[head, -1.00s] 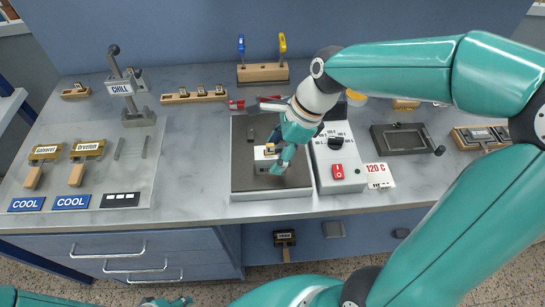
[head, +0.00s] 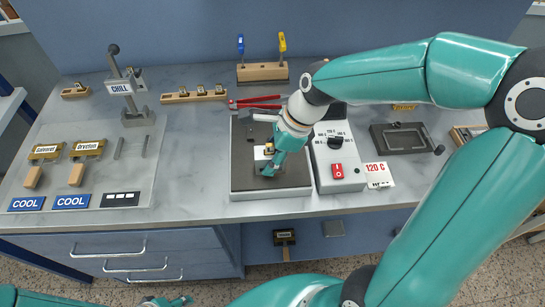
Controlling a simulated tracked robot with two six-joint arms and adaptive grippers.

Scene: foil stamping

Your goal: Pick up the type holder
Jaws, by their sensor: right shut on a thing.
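My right gripper (head: 270,166) is low over the dark hot plate (head: 240,182), shut on a small block with a brass-coloured top. The block looks like the type holder (head: 268,150). The fingers hide much of it, and I cannot tell whether it touches the plate. Two brass pieces with wooden handles and name labels, the left one (head: 46,152) and the right one (head: 88,149), lie on the grey mat at the left. My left gripper (head: 165,301) shows only in part at the bottom edge, and its opening is unclear.
The control box (head: 337,172) with a red switch stands right of the plate. Red-handled pliers (head: 258,103) lie behind it. A wooden rack (head: 262,73) with blue and yellow tools is at the back. The lever press (head: 137,117) stands left. The bench between mat and plate is clear.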

